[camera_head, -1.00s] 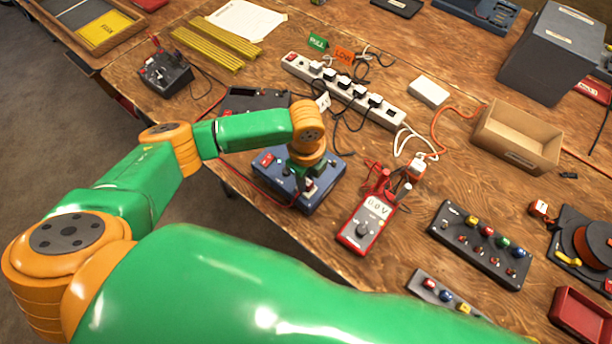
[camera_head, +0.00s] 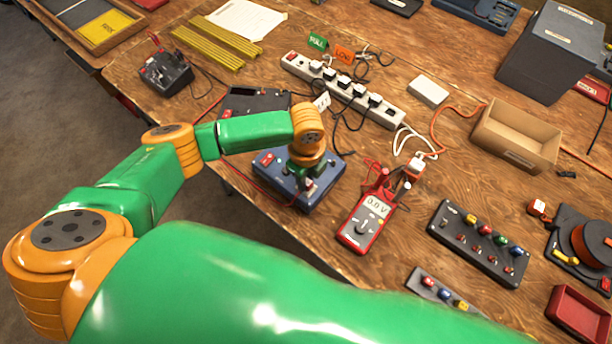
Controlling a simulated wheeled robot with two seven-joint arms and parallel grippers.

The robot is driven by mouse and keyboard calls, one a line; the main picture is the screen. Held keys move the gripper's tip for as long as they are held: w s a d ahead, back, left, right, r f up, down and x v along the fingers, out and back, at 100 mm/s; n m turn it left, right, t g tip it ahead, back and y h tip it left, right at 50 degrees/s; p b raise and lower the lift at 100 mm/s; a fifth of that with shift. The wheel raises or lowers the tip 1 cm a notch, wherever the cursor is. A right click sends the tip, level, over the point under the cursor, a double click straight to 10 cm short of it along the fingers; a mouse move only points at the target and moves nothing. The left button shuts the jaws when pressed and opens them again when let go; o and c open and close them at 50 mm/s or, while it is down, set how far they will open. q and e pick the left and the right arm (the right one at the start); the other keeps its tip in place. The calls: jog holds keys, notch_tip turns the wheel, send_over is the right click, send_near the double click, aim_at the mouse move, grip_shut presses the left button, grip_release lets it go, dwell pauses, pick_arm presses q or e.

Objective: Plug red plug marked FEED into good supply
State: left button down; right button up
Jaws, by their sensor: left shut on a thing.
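My left gripper (camera_head: 304,180) points down over the front part of a blue supply box (camera_head: 327,196). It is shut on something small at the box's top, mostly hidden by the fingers. A red lead runs along the box's left front side towards the gripper, so the held thing seems to be the red plug. I cannot read FEED on it or tell whether it is seated. A black box (camera_head: 240,103) stands behind the blue one, and another dark supply box (camera_head: 165,72) stands at the far left. My right gripper is not in view.
A red multimeter (camera_head: 366,222) reading about 0.0 V stands right of the blue box. A white power strip (camera_head: 390,116) with several plugs lies behind. A cardboard tray (camera_head: 517,137) and a dark terminal panel (camera_head: 478,243) are at right. Loose leads cross the middle.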

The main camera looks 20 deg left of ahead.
pick_arm(q)
jog(key=shift+f, duration=0.25)
dwell(0.5)
jog(key=shift+c, duration=1.5)
grip_release()
notch_tip(320, 180, up, 8)
jog(key=p, duration=0.8)
jog(key=shift+f+p, duration=0.1)
jog(key=shift+p, duration=0.2)
jog(key=shift+f, duration=0.15)
